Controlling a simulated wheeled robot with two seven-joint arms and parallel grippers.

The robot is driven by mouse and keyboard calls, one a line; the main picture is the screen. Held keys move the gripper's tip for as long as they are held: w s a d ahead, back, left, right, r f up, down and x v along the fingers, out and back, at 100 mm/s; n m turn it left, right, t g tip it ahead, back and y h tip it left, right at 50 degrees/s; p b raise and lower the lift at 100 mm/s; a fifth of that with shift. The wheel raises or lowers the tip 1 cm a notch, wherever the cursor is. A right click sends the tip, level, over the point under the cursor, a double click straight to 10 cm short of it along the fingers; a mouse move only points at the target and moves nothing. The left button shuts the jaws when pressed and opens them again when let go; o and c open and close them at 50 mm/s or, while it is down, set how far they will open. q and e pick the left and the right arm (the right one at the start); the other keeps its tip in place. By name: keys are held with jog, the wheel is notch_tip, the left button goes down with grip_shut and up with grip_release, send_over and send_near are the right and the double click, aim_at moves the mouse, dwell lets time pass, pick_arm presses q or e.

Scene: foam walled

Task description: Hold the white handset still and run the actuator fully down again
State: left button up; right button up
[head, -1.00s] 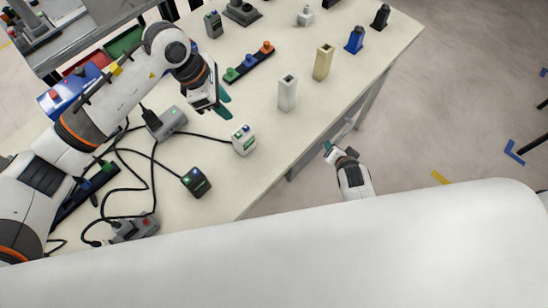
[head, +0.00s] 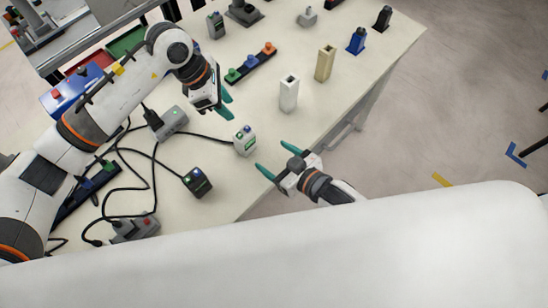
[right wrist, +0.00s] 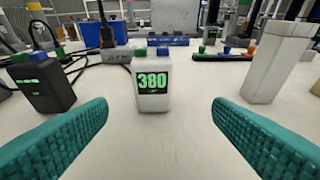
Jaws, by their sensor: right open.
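The white handset (head: 245,143) stands upright on the table with coloured buttons on top. In the right wrist view the white handset (right wrist: 153,88) is straight ahead, with a green 380 on its display. A cable runs from it to a grey box (head: 168,122). My right gripper (head: 270,154) is open and empty at the table's near edge, its fingers pointing towards the handset but apart from it. My left gripper (head: 231,110) looks open and empty, just beyond the handset and not visibly touching it. I cannot tell which part is the actuator.
A black handset (head: 197,182) stands left of the white one, with loose cables (head: 152,170) behind it. A white block (head: 289,93) and a tan block (head: 324,62) stand to the right. A strip with coloured knobs (head: 250,65) lies farther back. Bare tabletop lies before the white handset.

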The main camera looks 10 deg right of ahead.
aim_at(250, 146)
jog(key=shift+s+a, duration=0.2)
jog(key=shift+a, duration=0.1)
jog(key=shift+w+a+f, duration=0.15)
jog(key=shift+w+a, duration=0.05)
jog(key=shift+w, duration=0.05)
jog(key=x, duration=1.1)
jog(key=shift+a, duration=0.15)
jog(key=shift+c, duration=0.5)
jog(key=c, duration=0.9)
pick_arm(q)
jog(key=shift+c, duration=0.7)
pick_arm(e)
jog(key=shift+c, duration=0.7)
pick_arm(q)
grip_shut()
